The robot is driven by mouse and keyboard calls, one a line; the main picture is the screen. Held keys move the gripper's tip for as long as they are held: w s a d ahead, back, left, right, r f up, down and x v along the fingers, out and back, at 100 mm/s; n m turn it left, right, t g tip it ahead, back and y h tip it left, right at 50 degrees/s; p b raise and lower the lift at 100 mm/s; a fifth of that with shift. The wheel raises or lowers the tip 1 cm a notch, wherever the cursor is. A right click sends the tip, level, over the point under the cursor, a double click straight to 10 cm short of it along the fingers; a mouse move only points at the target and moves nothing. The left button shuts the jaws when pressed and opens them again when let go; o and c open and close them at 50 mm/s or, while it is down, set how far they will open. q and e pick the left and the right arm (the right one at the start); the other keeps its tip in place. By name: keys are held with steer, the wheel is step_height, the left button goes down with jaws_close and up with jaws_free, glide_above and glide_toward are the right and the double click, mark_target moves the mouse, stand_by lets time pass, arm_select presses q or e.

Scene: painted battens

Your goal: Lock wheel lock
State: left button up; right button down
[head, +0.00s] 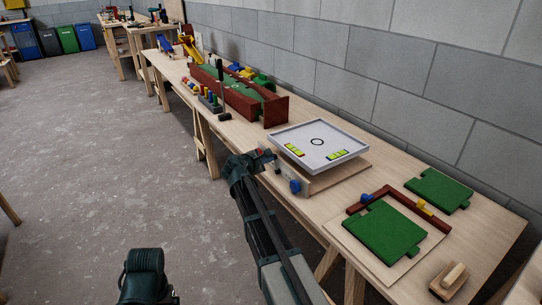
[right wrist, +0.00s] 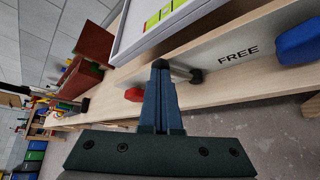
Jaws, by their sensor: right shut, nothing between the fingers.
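The wheel lock is a low wooden unit on the bench, with a grey front plate. The plate carries the word FREE (right wrist: 239,53). A blue knob (head: 295,187) sits at its near end and shows in the right wrist view (right wrist: 298,43). A red knob (right wrist: 134,94) sits at the other end. A short rod with a dark end (right wrist: 192,74) stands out between them, partly hidden behind my fingers. My right gripper (head: 268,156) is shut and empty in front of the plate; its fingertips (right wrist: 160,64) overlap the rod's base in view, contact unclear. My left gripper's fingers do not show.
A white tray with green levels (head: 317,139) rests on top of the unit. Green boards (head: 382,232) and a wooden float (head: 449,279) lie to the right. A dark red box (head: 278,112) stands to the left. A block wall runs behind; the floor at left is clear.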

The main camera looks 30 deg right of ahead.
stand_by(0.3)
steer(key=shift+r+p, duration=0.65)
steer(key=shift+r, duration=0.1)
steer(key=p+v, duration=0.5)
steer(key=v, duration=0.9)
